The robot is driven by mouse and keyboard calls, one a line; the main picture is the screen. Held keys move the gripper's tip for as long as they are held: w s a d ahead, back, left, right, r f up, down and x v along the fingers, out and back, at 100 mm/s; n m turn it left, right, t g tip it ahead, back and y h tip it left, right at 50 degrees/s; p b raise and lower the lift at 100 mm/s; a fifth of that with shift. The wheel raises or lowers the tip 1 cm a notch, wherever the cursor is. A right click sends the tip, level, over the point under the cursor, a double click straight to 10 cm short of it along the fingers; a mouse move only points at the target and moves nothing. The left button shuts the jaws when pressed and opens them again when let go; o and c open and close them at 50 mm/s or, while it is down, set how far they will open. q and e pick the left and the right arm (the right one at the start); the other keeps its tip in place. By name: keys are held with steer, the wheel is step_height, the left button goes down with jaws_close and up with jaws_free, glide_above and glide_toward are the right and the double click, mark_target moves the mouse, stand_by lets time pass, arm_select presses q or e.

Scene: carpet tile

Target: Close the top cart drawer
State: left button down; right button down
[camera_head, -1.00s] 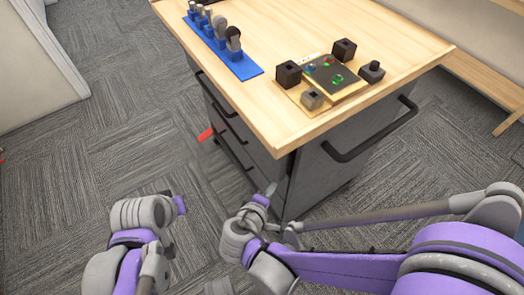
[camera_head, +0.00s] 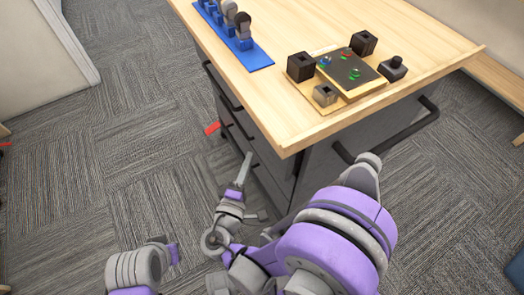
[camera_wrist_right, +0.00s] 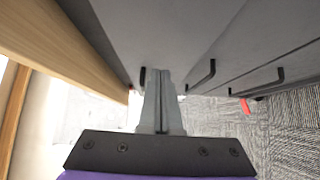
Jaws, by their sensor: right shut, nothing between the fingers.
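The cart (camera_head: 310,165) has a dark grey body under a pale wooden top. Its drawer side faces left in the head view, with black bar handles one below another. The top drawer's front (camera_wrist_right: 160,25) fills the upper middle of the wrist view beside the wooden top; how far it stands out is hard to tell. My right gripper (camera_head: 244,165) is shut and empty beside the drawer side, near the cart's front corner. In the wrist view its fingers (camera_wrist_right: 161,80) point along the drawer fronts; contact cannot be told. My left gripper is not visible, only part of that arm.
The wooden top (camera_head: 290,70) holds a blue rack (camera_head: 245,58) with several tools and a board with dark blocks (camera_head: 350,72). A black side bar (camera_head: 395,135) juts out at right. A small red piece (camera_head: 212,128) shows beside the drawers. Carpet at left is clear.

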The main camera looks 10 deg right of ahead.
mark_target(274, 151)
steer(key=w+d, duration=0.2)
steer(key=d, duration=0.1)
steer(key=shift+w+d, duration=0.1)
steer(key=shift+d, duration=0.15)
steer(key=shift+w+d+b, duration=0.15)
steer(key=shift+d+b, duration=0.15)
steer(key=shift+d, duration=0.2)
steer(key=d, duration=0.2)
steer(key=w+d, duration=0.1)
steer(key=d, duration=0.1)
steer(key=shift+w, duration=0.15)
steer(key=shift+d, duration=0.25)
